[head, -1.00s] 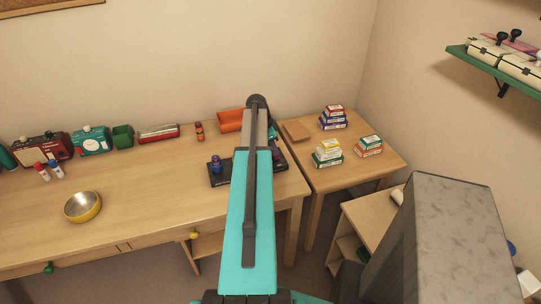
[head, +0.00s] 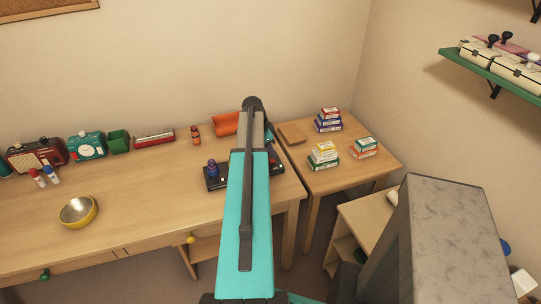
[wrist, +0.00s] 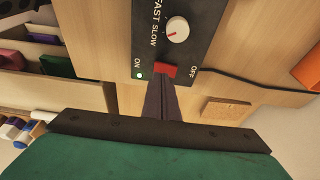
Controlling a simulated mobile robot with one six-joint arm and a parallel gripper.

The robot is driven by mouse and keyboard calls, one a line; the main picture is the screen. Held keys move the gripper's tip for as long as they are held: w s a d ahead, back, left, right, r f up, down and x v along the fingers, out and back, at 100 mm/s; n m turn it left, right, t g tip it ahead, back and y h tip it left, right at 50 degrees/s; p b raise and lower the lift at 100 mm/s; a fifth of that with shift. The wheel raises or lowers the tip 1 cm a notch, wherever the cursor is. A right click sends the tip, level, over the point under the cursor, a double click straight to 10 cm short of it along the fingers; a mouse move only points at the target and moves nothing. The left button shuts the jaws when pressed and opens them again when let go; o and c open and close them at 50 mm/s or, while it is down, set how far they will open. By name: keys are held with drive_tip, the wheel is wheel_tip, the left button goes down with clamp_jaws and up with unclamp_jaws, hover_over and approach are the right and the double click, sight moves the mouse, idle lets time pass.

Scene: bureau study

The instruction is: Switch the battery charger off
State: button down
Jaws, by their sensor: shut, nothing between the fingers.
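The battery charger (wrist: 205,22) is a black box on the desk. In the wrist view its top shows FAST and SLOW lettering, a round pale dial with a red mark (wrist: 177,30), and a red switch (wrist: 166,70) between the words ON and OFF. A small pale green light (wrist: 140,76) shows beside ON. My gripper (wrist: 161,82) is shut and empty, its fingertips at the red switch; I cannot tell whether they touch it. In the head view my arm hides much of the charger (head: 214,184), and a purple item stands at its left end.
A dark cable (wrist: 240,80) runs from the charger across the wood. An orange container (head: 226,123) stands behind it. A side table (head: 315,178) to the right holds stacked small boxes (head: 322,153). A yellow bowl (head: 78,211) sits left on the desk, with free room between.

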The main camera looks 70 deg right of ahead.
wheel_tip(320, 180, up, 2)
drive_tip(key=shift+s+a+r+p, duration=0.15)
drive_tip(key=shift+r+p, duration=0.1)
drive_tip(key=shift+p, duration=0.2)
drive_tip(key=shift+s+b+v, duration=0.25)
drive_tip(key=shift+b+v, duration=0.15)
drive_tip(key=shift+v, duration=0.65)
wheel_tip(320, 180, up, 8)
drive_tip(key=b, duration=0.2)
hover_over(271, 162)
drive_tip(key=w+a, duration=0.2)
drive_tip(key=shift+d+f, duration=0.1)
drive_tip(key=shift+d, duration=0.05)
drive_tip(key=shift+s, duration=0.1)
drive_tip(key=shift+w+d+f+b, duration=0.2)
drive_tip(key=shift+w+d+b, duration=0.15)
drive_tip(key=shift+b, duration=1.4)
drive_tip(key=shift+w+b, duration=0.15)
drive_tip(key=shift+b, duration=0.65)
drive_tip(key=shift+w+d+r+b, duration=0.15)
drive_tip(key=shift+r+b, duration=0.15)
drive_tip(key=shift+b, duration=0.15)
drive_tip(key=shift+f, duration=0.1)
